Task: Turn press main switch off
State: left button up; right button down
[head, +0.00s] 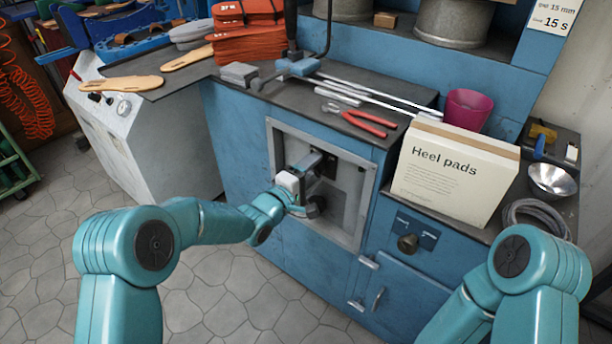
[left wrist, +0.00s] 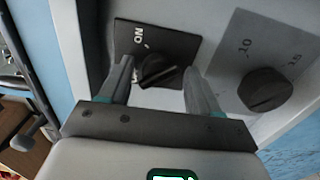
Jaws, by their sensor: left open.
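The main switch (left wrist: 158,70) is a black rotary knob on a dark square plate with a white "ON" mark; a second mark is partly hidden by a finger. I cannot tell which mark the knob points to. In the head view its dark plate (head: 328,166) shows inside the grey-framed recess of the blue press. My left gripper (left wrist: 158,76) is open, with one finger on each side of the knob; contact is not clear. In the head view this gripper (head: 312,164) reaches into the recess. My right arm shows at lower right, but its gripper is out of view.
A second black knob (left wrist: 266,90) with a scale showing 10 and 15 sits right of the switch. The recess frame (head: 362,215) surrounds the arm's end closely.

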pick_arm(q)
jog(key=p+v, duration=0.2)
jog(key=v, duration=1.4)
jog(key=shift+s+a, duration=0.1)
